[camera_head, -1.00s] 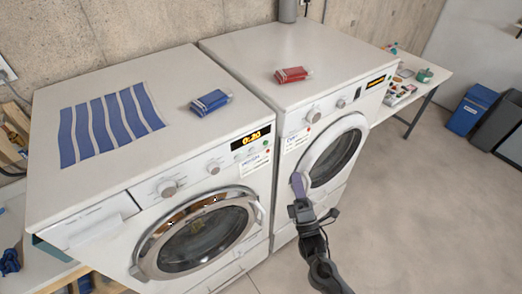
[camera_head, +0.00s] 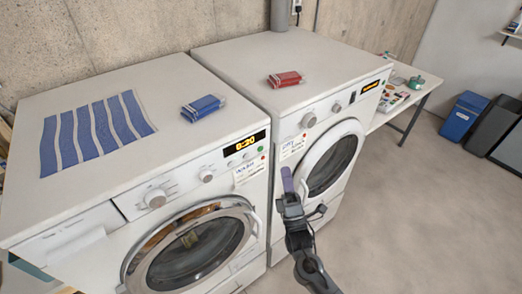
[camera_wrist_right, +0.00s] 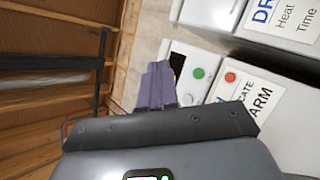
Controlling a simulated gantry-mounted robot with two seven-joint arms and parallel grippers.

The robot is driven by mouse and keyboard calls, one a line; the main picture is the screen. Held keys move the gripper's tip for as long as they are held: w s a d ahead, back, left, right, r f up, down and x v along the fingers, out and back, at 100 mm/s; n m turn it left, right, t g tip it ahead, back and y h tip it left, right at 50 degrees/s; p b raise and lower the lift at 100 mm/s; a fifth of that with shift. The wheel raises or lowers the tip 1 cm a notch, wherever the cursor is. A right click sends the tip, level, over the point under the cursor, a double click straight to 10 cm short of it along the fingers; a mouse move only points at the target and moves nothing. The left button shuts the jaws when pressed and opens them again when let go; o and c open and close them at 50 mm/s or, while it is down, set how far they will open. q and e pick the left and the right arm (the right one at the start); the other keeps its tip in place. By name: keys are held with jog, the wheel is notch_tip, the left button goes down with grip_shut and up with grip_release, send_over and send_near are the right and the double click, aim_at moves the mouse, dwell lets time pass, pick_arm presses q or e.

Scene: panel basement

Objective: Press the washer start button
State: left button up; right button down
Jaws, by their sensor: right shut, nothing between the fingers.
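The washer (camera_head: 100,222) is the left white machine, with an amber display reading 0:20. A green button (camera_head: 261,148) sits right of the display; it also shows in the right wrist view (camera_wrist_right: 198,73), with a red button (camera_wrist_right: 230,77) beside it. My right gripper (camera_head: 287,179), with purple fingers, is shut and empty. It is in front of the machines, lower and to the right of the washer's buttons, apart from them. In the right wrist view its fingertips (camera_wrist_right: 157,84) show left of the green button. My left gripper is not in view.
The dryer (camera_head: 292,120) stands to the right of the washer. The floor at right is open before the bins (camera_head: 462,117).

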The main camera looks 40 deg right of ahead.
aim_at(261, 149)
jog(key=w+b, duration=0.4)
jog(key=w, duration=0.4)
jog(key=shift+w+a, duration=0.1)
jog(key=shift+w, duration=0.15)
dwell(2.0)
jog(key=shift+w, duration=0.3)
